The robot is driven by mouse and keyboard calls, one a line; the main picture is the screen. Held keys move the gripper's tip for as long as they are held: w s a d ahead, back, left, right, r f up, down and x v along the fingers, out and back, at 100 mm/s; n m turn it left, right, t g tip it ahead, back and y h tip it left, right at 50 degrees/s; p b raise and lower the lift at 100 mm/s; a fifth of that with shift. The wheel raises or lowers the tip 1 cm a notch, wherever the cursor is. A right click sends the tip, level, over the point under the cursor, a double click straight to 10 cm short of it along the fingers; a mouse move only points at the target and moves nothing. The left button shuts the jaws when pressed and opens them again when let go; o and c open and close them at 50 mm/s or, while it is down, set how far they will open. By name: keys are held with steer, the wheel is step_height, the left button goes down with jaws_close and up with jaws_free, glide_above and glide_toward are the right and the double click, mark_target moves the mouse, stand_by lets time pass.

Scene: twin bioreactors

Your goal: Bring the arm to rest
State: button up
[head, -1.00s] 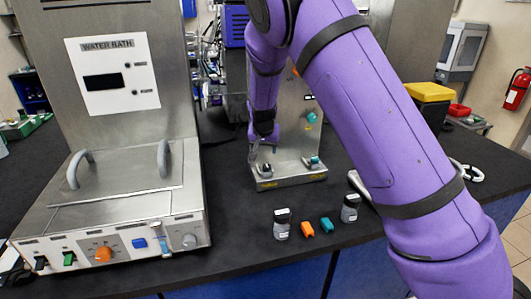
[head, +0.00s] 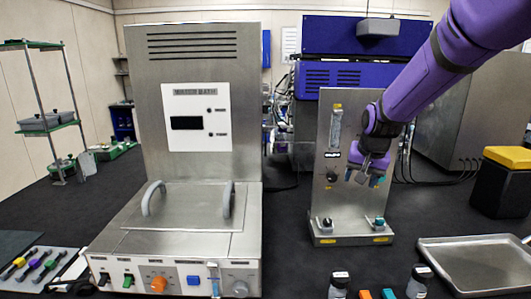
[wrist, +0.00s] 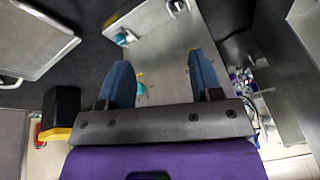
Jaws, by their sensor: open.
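My purple arm reaches in from the upper right in the head view. My gripper (head: 368,174) hangs in front of the upright steel panel (head: 337,115) of a small valve stand, above its base. In the wrist view my gripper (wrist: 165,75) has its two blue fingers spread apart with nothing between them. The panel's steel face and a teal knob (wrist: 141,90) show beyond the fingers. I cannot tell from these views whether the gripper touches the panel.
The water bath (head: 190,215) stands to the left. A steel tray (head: 475,263) lies at the right, with a yellow-topped black box (head: 505,180) behind it. Small bottles (head: 339,283) and orange and teal pieces sit at the front edge. Dark bench is clear between bath and stand.

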steer(key=s+d+r+n, duration=0.1)
steer(key=s+d+r, duration=0.1)
steer(key=s+r, duration=0.5)
steer(key=s+d+r+n, duration=0.15)
steer(key=s+r, duration=0.25)
steer(key=s, duration=0.7)
steer(key=s+d+n+t, duration=0.1)
steer(key=s, duration=1.4)
steer(key=shift+s+r, duration=0.15)
steer(key=shift+s, duration=0.2)
steer(key=shift+n, duration=0.25)
